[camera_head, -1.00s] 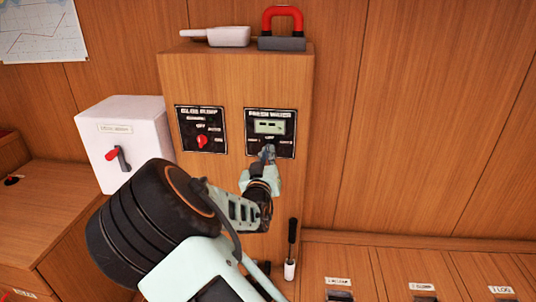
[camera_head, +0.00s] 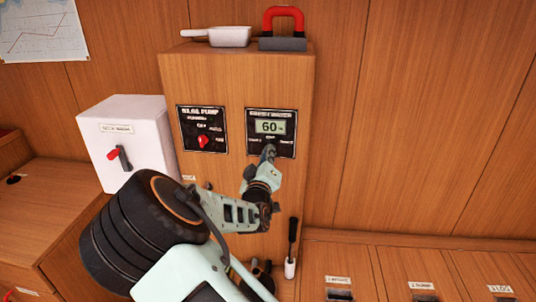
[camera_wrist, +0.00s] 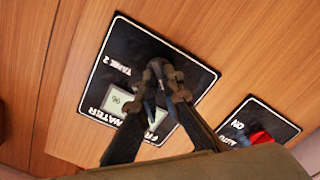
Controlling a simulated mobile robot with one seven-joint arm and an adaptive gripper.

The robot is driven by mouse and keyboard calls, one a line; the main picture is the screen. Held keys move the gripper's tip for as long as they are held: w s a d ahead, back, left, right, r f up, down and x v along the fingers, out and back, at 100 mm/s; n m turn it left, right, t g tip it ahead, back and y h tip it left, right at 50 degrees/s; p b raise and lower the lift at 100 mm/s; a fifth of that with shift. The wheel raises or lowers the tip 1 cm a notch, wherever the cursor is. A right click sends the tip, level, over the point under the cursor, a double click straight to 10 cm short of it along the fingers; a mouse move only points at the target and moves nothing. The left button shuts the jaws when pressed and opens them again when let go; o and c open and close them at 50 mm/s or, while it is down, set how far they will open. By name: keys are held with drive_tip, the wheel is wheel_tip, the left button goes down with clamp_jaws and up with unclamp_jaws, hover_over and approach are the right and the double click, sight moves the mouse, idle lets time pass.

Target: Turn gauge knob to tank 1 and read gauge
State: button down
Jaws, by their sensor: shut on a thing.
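The black fresh water gauge panel (camera_head: 285,148) is on the front of the wooden cabinet. Its display (camera_head: 270,127) is lit and reads 60, with a small unit mark after it. My gripper (camera_head: 268,153) is at the lower middle of this panel, shut on the gauge knob, which the fingers mostly hide. In the wrist view the panel (camera_wrist: 135,40) appears rotated, with a "TANK 2" label visible and my fingertips (camera_wrist: 165,82) closed over the knob. The tank 1 label and the knob's pointing direction cannot be made out.
Left of it is the bilge pump panel (camera_head: 190,143) with a red knob (camera_head: 203,141). A white box (camera_head: 130,165) with a red-handled switch stands further left. A white scoop (camera_head: 220,37) and a red magnet-like object (camera_head: 283,25) sit on the cabinet (camera_head: 235,70).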

drive_tip(key=c, duration=2.1)
unclamp_jaws()
drive_tip(key=s, duration=1.2)
drive_tip(key=shift+a, duration=0.2)
